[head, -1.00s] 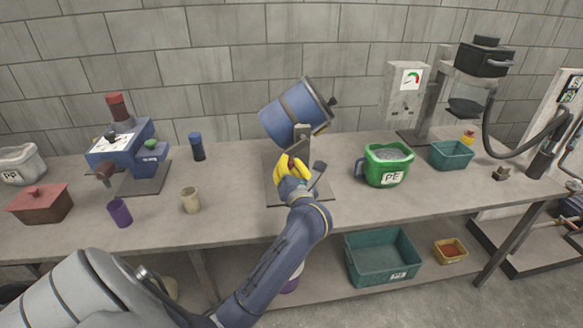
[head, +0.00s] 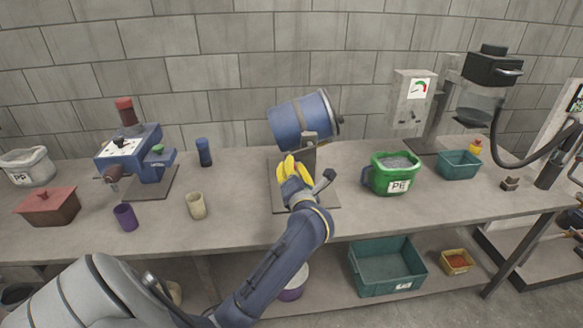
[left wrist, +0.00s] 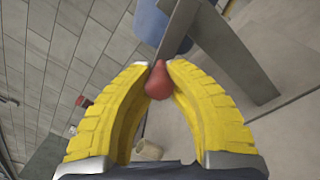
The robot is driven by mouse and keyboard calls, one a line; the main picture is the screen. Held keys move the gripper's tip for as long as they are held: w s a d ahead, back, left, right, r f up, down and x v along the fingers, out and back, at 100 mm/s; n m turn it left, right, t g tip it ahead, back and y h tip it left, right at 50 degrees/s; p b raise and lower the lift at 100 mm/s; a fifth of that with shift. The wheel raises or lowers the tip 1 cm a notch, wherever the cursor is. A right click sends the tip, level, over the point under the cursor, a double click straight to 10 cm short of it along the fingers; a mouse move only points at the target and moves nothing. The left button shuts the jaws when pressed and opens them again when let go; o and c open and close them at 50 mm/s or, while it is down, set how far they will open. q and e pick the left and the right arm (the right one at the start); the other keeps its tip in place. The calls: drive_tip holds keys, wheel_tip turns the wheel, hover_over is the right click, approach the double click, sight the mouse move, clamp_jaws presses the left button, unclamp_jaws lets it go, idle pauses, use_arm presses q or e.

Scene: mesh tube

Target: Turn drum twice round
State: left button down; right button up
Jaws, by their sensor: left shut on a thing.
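The blue drum (head: 300,121) sits tilted on a grey stand whose base plate (head: 277,203) rests on the bench. Its right end is slightly higher than its left. My left gripper (head: 289,161), with yellow fingers, is in front of the stand, just below the drum. In the left wrist view my left gripper (left wrist: 161,68) is shut on a red knob (left wrist: 159,83), beside a flat grey bar (left wrist: 178,30). The blue drum (left wrist: 150,25) shows behind the bar. In the head view the fingers hide the knob. My right gripper is not in view.
A dark lever (head: 327,177) sticks out just right of the gripper. A green PE bucket (head: 391,175) stands right of the stand. A beige cup (head: 196,206), purple cup (head: 125,217) and blue bottle (head: 204,152) stand to the left. The wall is close behind the drum.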

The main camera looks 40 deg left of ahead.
use_arm(q)
drive_tip(key=c, duration=1.1)
unclamp_jaws()
drive_tip(key=shift+w+d, duration=0.1)
drive_tip(key=v, duration=1.2)
drive_tip(key=shift+c, duration=0.3)
